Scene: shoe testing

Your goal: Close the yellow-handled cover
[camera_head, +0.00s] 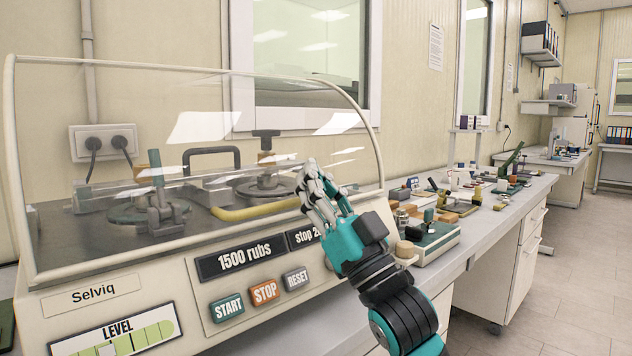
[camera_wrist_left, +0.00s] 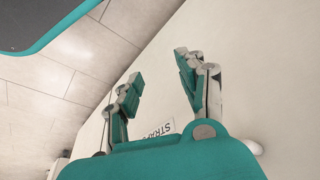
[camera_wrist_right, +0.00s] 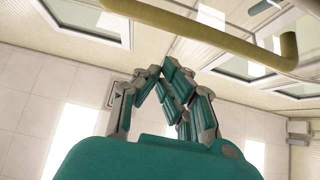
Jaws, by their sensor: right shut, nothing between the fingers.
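The clear curved cover (camera_head: 130,100) stands over the abrasion machine. Its yellow handle (camera_head: 255,211) runs low along the front, and its lower edge lies close to the front panel. I cannot tell whether a small gap remains. My right gripper (camera_head: 312,178) is shut and empty, in front of the handle's right end and hiding part of it. In the right wrist view the yellow handle (camera_wrist_right: 205,32) crosses beyond the fingertips, outside the fingers. My left gripper (camera_wrist_left: 158,72) is open and empty in the left wrist view, in front of a pale surface; the head view does not show it.
The machine's front panel has START (camera_head: 227,307), STOP (camera_head: 265,293) and RESET (camera_head: 297,278) buttons and a level slider (camera_head: 115,342). Tools and small parts crowd the bench (camera_head: 500,212) to the right. The floor (camera_head: 570,270) at the far right is clear.

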